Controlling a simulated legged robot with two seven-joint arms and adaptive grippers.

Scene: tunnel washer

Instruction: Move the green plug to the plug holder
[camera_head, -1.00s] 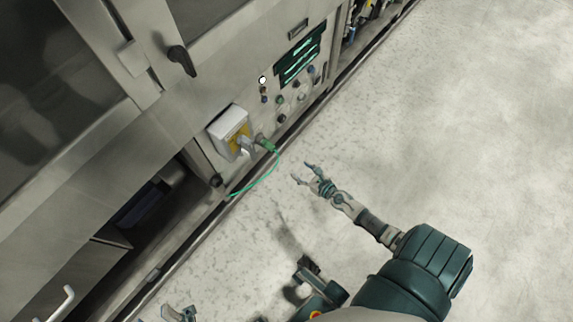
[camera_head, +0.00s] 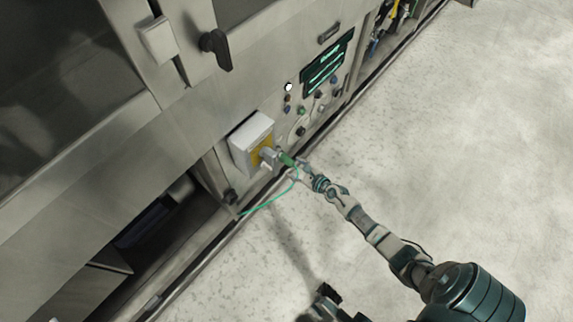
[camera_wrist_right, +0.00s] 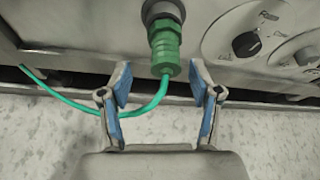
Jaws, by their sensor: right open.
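The green plug (camera_head: 287,159) sits in a socket on the machine's front panel, beside a white box with a yellow plate. A thin green cable (camera_head: 268,203) hangs from it in a loop. In the right wrist view the green plug (camera_wrist_right: 164,48) points down from a dark round socket (camera_wrist_right: 160,10). My right gripper (camera_head: 303,172) is at the plug. In the wrist view its blue-padded fingers (camera_wrist_right: 163,84) are open, one to each side of the plug's lower end and slightly below it, with nothing held. My left gripper is not clearly in view.
The white box with a yellow plate (camera_head: 253,142) juts out next to the plug. Knobs and buttons (camera_head: 301,131) and a dark display (camera_head: 327,66) lie further along the panel. The floor (camera_head: 440,130) is clear on the right.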

